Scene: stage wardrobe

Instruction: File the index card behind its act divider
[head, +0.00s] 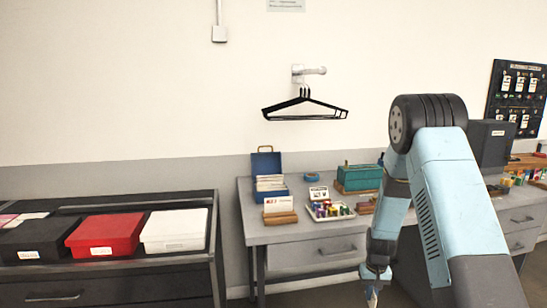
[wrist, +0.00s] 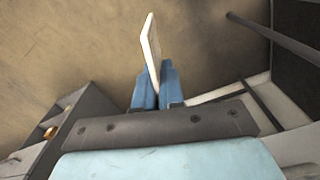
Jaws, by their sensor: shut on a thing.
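My gripper (head: 374,276) hangs low in front of the grey desk in the head view. In the wrist view its blue fingers (wrist: 153,88) are shut on a thin cream card (wrist: 151,48), seen nearly edge-on. The card's tip also shows below the fingers in the head view (head: 372,296). A blue open card box (head: 267,163) with upright cards and dividers (head: 270,183) stands at the back left of the desk. Writing on the dividers is too small to read. The gripper is well apart from the box, to its right and lower.
The grey desk (head: 300,232) also holds a wooden card stand (head: 280,217), a tray of thread spools (head: 328,211) and a green box (head: 358,178). A left cabinet carries red (head: 103,234) and white (head: 174,230) boxes. Black hangers (head: 304,110) hang above.

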